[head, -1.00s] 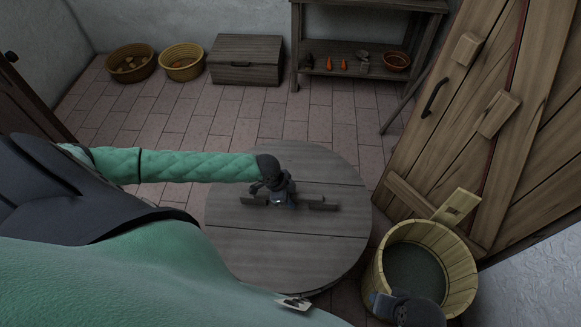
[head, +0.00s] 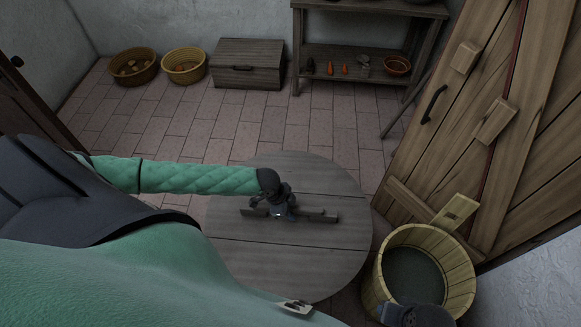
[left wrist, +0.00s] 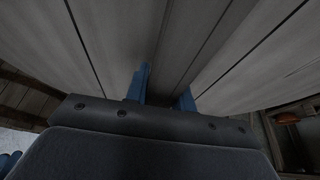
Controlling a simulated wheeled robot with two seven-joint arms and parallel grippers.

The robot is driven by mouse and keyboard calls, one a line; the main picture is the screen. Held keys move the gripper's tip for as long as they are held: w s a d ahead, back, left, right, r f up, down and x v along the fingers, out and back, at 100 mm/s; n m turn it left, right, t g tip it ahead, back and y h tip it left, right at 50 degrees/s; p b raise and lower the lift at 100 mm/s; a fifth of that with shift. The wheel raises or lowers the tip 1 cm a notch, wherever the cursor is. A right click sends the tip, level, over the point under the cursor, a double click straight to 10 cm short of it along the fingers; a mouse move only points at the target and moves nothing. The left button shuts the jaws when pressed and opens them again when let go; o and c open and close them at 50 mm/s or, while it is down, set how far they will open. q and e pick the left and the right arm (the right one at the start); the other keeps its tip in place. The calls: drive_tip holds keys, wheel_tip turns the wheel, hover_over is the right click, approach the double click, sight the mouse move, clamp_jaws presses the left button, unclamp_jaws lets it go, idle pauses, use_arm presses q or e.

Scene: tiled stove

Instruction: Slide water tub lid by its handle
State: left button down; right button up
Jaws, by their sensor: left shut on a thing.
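The round grey plank lid (head: 290,265) lies flat in the middle of the head view and fills the left wrist view (left wrist: 100,40). It hides whatever is directly under it. Its handle (head: 318,216) is a dark wooden bar across its top. My left gripper (head: 281,212) is shut on the handle near its middle, and in the left wrist view (left wrist: 163,92) the blue fingers stand on either side of the bar. My right gripper (head: 388,313) shows only in part at the bottom edge, in front of the wooden bucket; its fingers are unclear.
A wooden bucket (head: 457,270) holding dark liquid stands close to the lid's right, near a plank door (head: 465,120). Two baskets (head: 184,68), a chest (head: 247,65) and a shelf (head: 350,52) stand along the back wall. The tiled floor (head: 215,120) behind the lid is clear.

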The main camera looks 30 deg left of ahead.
drive_tip(key=shift+w+r, duration=0.1)
use_arm(q)
drive_tip(key=c, duration=1.1)
unclamp_jaws()
drive_tip(key=shift+r, duration=0.1)
drive_tip(key=shift+r, duration=0.1)
drive_tip(key=shift+a+r, duration=0.2)
drive_tip(key=shift+r, duration=0.1)
drive_tip(key=b+v, duration=0.1)
drive_tip(key=v, duration=0.4)
drive_tip(key=shift+s+a+r, duration=0.1)
drive_tip(key=shift+r, duration=0.2)
drive_tip(key=shift+s+a+r, duration=0.1)
drive_tip(key=shift+a+r, duration=0.05)
drive_tip(key=shift+r, duration=0.4)
use_arm(e)
drive_tip(key=shift+w+a+f+t, duration=0.3)
drive_tip(key=shift+a+f, duration=0.4)
drive_tip(key=shift+f, duration=0.1)
